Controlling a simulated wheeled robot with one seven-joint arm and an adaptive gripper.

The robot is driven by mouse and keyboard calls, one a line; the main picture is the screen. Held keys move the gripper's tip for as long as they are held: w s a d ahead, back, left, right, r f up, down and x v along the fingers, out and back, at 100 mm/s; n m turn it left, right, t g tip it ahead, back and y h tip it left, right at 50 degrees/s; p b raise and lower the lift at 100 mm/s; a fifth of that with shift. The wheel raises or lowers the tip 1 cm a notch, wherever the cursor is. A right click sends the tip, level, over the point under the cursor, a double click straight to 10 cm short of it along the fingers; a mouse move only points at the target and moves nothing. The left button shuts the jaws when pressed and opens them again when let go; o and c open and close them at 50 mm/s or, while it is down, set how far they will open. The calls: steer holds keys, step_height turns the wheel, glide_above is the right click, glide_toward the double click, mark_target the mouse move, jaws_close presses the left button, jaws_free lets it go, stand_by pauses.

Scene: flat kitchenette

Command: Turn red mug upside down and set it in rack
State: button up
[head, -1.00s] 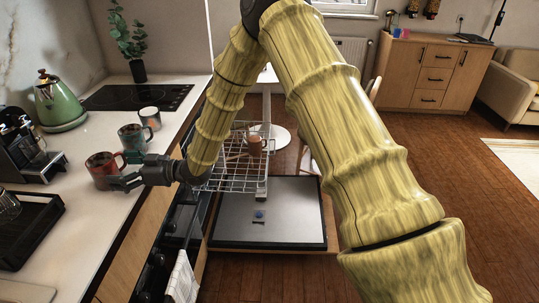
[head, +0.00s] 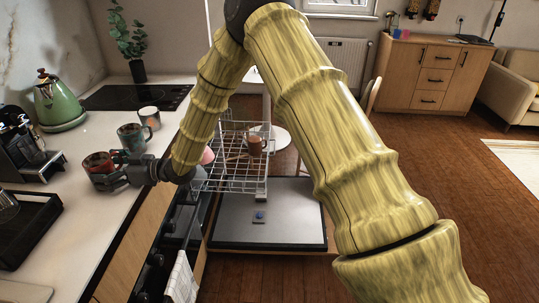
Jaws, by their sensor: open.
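The red mug (head: 97,162) stands upright on the white counter at the left, partly hidden by my gripper. My gripper (head: 112,171) is open at the mug's right side, with its fingers reaching along it. Whether they touch it cannot be told. The wire rack (head: 236,183) is pulled out over the open dishwasher door, right of my forearm. A brown mug (head: 254,146) sits in the rack, and a pink item (head: 207,156) shows at its left, partly hidden by my arm.
A teal mug (head: 132,138) stands close behind my gripper, and a white mug (head: 149,118) is farther back. A green kettle (head: 59,103), coffee machine (head: 28,150) and black tray (head: 28,228) line the counter's left. The dishwasher door (head: 285,215) lies open below the rack.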

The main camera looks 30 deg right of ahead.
steer(key=c, duration=0.5)
steer(key=shift+r, duration=0.2)
